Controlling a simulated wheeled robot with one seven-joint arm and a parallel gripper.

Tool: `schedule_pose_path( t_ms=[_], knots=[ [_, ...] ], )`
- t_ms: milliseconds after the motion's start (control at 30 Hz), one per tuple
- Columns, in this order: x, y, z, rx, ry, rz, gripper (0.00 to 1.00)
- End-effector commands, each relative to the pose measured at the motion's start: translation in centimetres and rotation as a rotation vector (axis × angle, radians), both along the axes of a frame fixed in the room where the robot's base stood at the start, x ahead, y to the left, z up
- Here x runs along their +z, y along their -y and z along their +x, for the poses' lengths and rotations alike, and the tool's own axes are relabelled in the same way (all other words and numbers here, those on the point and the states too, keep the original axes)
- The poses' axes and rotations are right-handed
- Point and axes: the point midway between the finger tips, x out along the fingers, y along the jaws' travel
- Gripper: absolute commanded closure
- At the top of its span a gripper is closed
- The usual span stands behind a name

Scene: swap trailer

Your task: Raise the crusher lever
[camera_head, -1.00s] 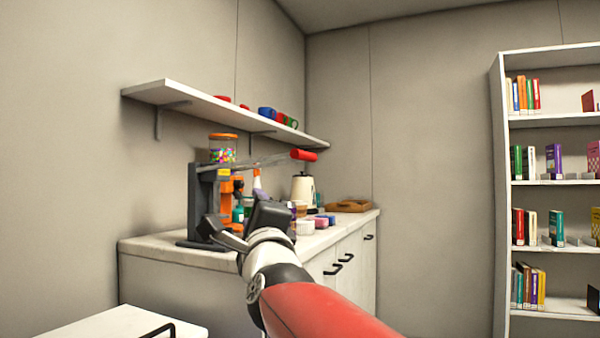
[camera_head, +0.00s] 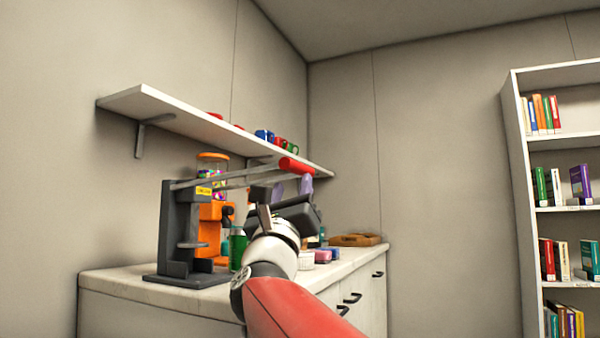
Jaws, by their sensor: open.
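The dark grey crusher (camera_head: 172,232) stands at the near left end of the white counter, with a yellow label near its top. Its metal lever (camera_head: 235,178) reaches from the top of the post to the right and slightly upward, ending in a red cylindrical handle (camera_head: 296,165). My gripper (camera_head: 283,200) is open and empty. It is below the red handle and appears apart from it, though the depth between them is hard to judge. My gripper and arm hide part of the counter behind.
A white wall shelf (camera_head: 180,105) with mugs runs just above the lever. An orange machine (camera_head: 213,225) and a green bottle (camera_head: 238,247) stand beside the crusher. A wooden tray (camera_head: 357,240) lies at the counter's far end. A bookcase (camera_head: 517,150) stands at right.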

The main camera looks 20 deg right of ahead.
Motion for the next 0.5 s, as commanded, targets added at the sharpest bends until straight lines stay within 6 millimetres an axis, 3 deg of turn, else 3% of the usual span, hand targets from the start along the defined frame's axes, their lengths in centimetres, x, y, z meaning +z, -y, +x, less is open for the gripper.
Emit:
schedule_pose_path(
  t_ms=[300,500],
  knots=[
    [3.7,2.0,3.1,-0.003,-0.002,-0.002,0.57],
    [4.8,2.7,4.2,-0.001,-0.002,-0.002,0.57]
  ],
)
